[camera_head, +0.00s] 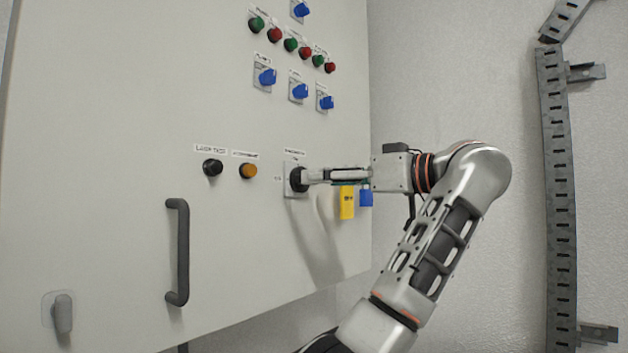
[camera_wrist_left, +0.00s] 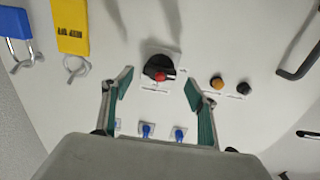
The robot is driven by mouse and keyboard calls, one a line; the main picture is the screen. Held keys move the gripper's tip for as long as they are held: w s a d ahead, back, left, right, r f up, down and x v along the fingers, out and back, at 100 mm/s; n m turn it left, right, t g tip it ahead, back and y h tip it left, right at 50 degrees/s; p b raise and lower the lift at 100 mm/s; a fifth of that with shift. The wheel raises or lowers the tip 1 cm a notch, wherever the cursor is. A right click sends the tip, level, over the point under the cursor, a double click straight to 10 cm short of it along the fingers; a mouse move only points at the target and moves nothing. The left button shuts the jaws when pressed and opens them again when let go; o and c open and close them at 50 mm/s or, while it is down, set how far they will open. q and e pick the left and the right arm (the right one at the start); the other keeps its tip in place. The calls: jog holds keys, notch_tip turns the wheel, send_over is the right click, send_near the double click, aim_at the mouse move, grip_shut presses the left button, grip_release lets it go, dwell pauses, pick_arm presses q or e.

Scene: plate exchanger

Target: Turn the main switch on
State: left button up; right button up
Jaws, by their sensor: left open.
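The main switch (camera_head: 297,180) is a black rotary knob on a light square plate, low on the right part of the grey cabinet door. In the left wrist view the switch (camera_wrist_left: 154,66) shows a red part on its black knob. My left gripper (camera_head: 313,176) is level with the switch, with its fingertips close to it. In the left wrist view the gripper (camera_wrist_left: 159,88) is open, one finger on each side of the switch, with gaps between. I cannot tell whether the fingertips reach around the knob. The knob's exact turn position is unclear. My right gripper is not in view.
A yellow tag (camera_head: 347,203) and a blue padlock (camera_head: 366,197) hang beside the switch. An amber button (camera_head: 248,171) and a black knob (camera_head: 213,167) sit left of it. Blue selector switches (camera_head: 300,91) are above. A dark door handle (camera_head: 180,252) projects at lower left.

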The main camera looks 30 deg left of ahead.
pick_arm(q)
jog(key=a, duration=0.3)
jog(key=shift+a+r, duration=0.1)
jog(key=shift+a, duration=0.25)
jog(key=shift+w, duration=0.2)
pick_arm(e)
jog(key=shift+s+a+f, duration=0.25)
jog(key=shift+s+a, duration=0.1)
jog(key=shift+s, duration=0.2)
pick_arm(q)
jog(key=c, duration=1.1)
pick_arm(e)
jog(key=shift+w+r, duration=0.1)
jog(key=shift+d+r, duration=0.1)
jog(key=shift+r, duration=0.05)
